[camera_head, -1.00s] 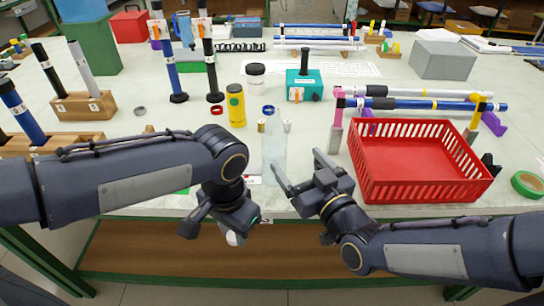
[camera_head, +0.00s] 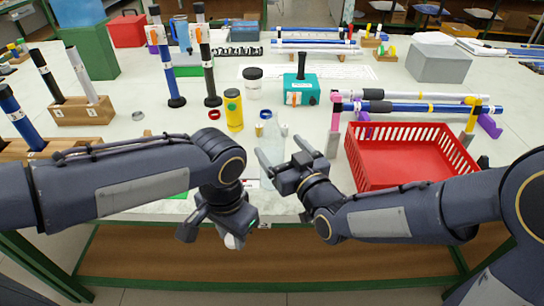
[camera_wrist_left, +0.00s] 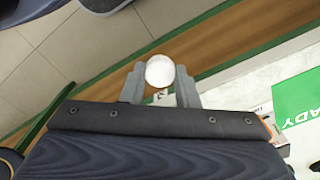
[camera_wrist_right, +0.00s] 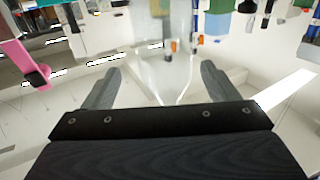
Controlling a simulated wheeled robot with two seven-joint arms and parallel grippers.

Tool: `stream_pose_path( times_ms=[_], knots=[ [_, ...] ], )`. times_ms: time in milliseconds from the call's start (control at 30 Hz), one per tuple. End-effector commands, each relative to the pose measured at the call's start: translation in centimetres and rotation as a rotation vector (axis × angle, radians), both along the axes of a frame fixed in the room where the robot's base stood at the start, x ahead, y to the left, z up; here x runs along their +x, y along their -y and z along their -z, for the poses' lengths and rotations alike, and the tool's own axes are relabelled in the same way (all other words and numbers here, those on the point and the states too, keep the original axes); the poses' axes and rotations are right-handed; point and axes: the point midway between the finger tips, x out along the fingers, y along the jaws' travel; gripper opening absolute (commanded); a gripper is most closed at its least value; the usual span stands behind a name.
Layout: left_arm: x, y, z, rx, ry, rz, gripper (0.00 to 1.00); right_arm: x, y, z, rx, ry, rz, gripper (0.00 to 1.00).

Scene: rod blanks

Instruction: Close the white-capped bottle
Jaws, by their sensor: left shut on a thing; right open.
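A clear, see-through bottle (camera_head: 271,140) stands upright near the front edge of the table, left of the red basket. My right gripper (camera_head: 279,150) is open, with its fingers pointing at the bottle and close to it. In the right wrist view the bottle (camera_wrist_right: 165,75) shows between the two spread fingers; I cannot tell whether they touch it. My left gripper (camera_head: 230,238) is shut on a round white cap (camera_wrist_left: 159,71) and holds it in front of the table edge, lower in the head view than the bottle.
A red basket (camera_head: 400,183) stands right of the bottle. A yellow bottle (camera_head: 233,110) and a dark-lidded jar (camera_head: 252,85) stand behind on the left, a teal box (camera_head: 301,90) behind on the right. A green READY card (camera_wrist_left: 300,105) lies near the front edge.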

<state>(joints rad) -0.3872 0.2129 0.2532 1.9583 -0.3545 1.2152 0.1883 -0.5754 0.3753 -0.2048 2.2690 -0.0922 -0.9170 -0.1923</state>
Motion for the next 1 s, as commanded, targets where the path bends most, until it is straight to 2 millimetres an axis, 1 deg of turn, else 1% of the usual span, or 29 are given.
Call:
stream_pose_path(
  times_ms=[167, 367, 500, 600, 900, 1000],
  knots=[
    [0.0, 0.0, -0.1, 0.0, 0.0, 0.0, 0.07, 0.3, -0.3, 0.1, 0.0, -0.001, -0.001, 0.81],
    [0.0, 0.0, -0.6, 0.0, 0.0, 0.0, 0.07, 2.5, -2.2, 0.7, -0.002, -0.002, -0.002, 0.81],
    [0.0, 0.0, -0.7, 0.0, 0.0, 0.0, 0.07, 4.0, -2.8, 0.6, 0.0, 0.0, 0.0, 0.81],
    [0.0, 0.0, -0.7, 0.0, 0.0, 0.0, 0.07, 4.3, -3.0, 0.6, 0.001, 0.0, 0.0, 0.81],
    [0.0, 0.0, -0.7, 0.0, 0.0, 0.0, 0.07, 4.3, -3.0, 0.6, 0.001, 0.0, 0.0, 0.81],
    [0.0, 0.0, -0.7, 0.0, 0.0, 0.0, 0.07, 4.3, -2.9, 0.6, 0.001, 0.0, 0.0, 0.68]
  ],
)
